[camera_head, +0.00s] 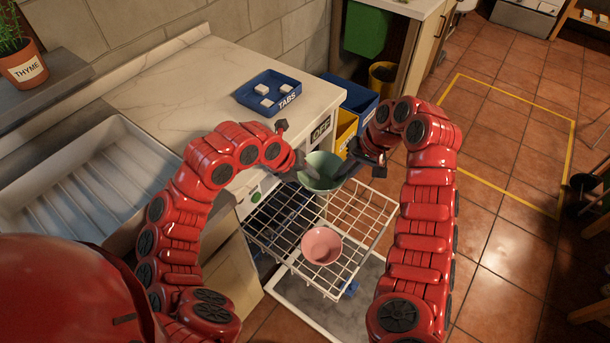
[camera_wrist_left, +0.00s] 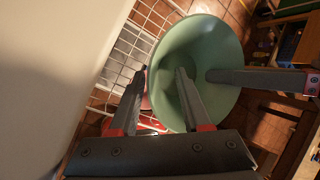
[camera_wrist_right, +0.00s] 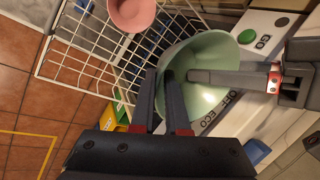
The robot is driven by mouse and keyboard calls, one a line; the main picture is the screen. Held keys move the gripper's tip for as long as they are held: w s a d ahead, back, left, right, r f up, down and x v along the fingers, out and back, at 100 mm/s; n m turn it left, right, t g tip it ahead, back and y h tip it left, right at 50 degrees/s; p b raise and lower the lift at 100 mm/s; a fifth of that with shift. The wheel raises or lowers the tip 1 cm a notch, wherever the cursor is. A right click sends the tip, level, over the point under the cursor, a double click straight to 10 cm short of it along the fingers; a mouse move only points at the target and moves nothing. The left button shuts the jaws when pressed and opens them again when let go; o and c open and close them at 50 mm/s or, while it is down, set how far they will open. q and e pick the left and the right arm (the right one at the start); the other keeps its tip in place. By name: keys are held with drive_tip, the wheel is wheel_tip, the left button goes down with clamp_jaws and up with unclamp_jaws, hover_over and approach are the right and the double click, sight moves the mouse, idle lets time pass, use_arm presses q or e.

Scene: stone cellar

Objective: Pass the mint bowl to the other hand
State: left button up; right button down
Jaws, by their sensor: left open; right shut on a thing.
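The mint bowl (camera_head: 322,180) is held in the air above the dishwasher's upper rack (camera_head: 376,214), tilted. My right gripper (camera_head: 350,168) is shut on its rim; the right wrist view shows the jaws (camera_wrist_right: 160,85) at the bowl's edge (camera_wrist_right: 212,50). My left gripper (camera_head: 302,168) is at the opposite side of the bowl. In the left wrist view its fingers (camera_wrist_left: 162,80) are apart, one over the bowl's inside (camera_wrist_left: 215,50) and one outside the rim. I cannot tell whether they touch the bowl.
A pink bowl (camera_head: 321,246) sits in the pulled-out wire rack below. A blue TABS tray (camera_head: 268,92) with white tablets is on the counter (camera_head: 190,85). A sink (camera_head: 100,180) is at the left. Blue and yellow bins (camera_head: 350,97) stand beyond the dishwasher. Tiled floor at the right is open.

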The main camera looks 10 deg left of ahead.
use_arm(q)
drive_tip(key=shift+f, duration=0.1)
clamp_jaws()
drive_tip(key=shift+d, duration=0.1)
drive_tip(key=shift+d, duration=0.2)
use_arm(e)
drive_tip(key=shift+s+a, duration=0.15)
drive_tip(key=shift+a, duration=0.15)
idle(0.7)
drive_tip(key=c, duration=0.8)
unclamp_jaws()
drive_tip(key=shift+d, duration=0.1)
drive_tip(key=shift+c, duration=0.2)
use_arm(q)
drive_tip(key=shift+a, duration=0.15)
use_arm(e)
drive_tip(key=shift+d, duration=0.1)
drive_tip(key=shift+w+r, duration=0.1)
drive_tip(key=shift+w, duration=0.1)
